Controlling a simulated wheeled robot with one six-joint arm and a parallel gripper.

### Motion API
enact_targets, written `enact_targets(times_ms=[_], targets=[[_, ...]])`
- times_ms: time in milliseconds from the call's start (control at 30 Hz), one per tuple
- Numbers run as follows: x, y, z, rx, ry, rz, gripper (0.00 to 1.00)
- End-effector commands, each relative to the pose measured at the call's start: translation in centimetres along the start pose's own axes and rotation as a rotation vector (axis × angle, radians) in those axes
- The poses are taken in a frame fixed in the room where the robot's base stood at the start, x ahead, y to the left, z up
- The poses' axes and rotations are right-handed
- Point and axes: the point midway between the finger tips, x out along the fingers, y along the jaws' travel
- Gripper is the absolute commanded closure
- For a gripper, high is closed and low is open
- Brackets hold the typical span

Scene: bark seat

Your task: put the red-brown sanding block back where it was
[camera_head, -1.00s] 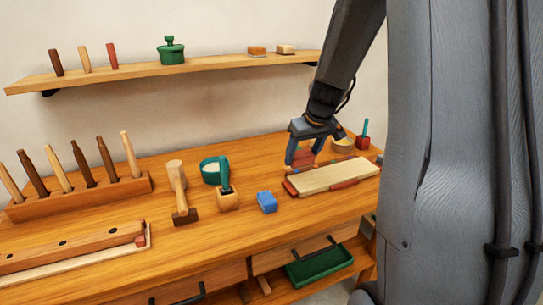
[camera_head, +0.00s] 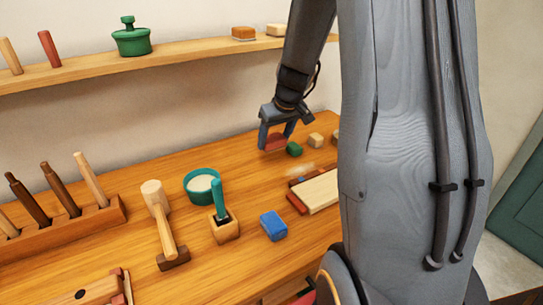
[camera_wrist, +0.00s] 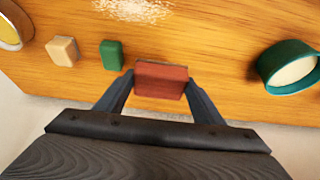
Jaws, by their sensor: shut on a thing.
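The red-brown sanding block (camera_wrist: 161,80) is between the two fingers of my gripper (camera_wrist: 160,88) in the wrist view. My gripper is shut on it. In the head view my gripper (camera_head: 276,138) holds the red-brown block (camera_head: 276,141) over the back part of the workbench, left of a green block (camera_head: 294,149). In the wrist view the green block (camera_wrist: 111,55) and a pale wooden block (camera_wrist: 62,51) lie in a row to the left of the held block. Whether the held block touches the bench is hard to tell.
A teal-rimmed bowl (camera_head: 202,185), a wooden mallet (camera_head: 165,225), a blue block (camera_head: 273,226) and a pale board (camera_head: 320,191) stand on the bench. A pale dust patch (camera_wrist: 132,9) lies beyond the blocks. The wall shelf (camera_head: 180,58) runs above.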

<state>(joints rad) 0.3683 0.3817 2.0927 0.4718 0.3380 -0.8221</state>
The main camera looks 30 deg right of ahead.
Motion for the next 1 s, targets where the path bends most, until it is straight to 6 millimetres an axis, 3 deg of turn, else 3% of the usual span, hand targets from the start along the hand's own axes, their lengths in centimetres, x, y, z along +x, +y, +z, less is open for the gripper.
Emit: enact_targets(times_ms=[100, 500, 1000], targets=[[1.9, 0.0, 0.8, 0.001, -0.003, 0.000, 0.59], [6.0, 0.0, 2.4, 0.001, 0.000, 0.000, 0.59], [6.6, 0.0, 2.6, 0.000, 0.001, 0.001, 0.59]])
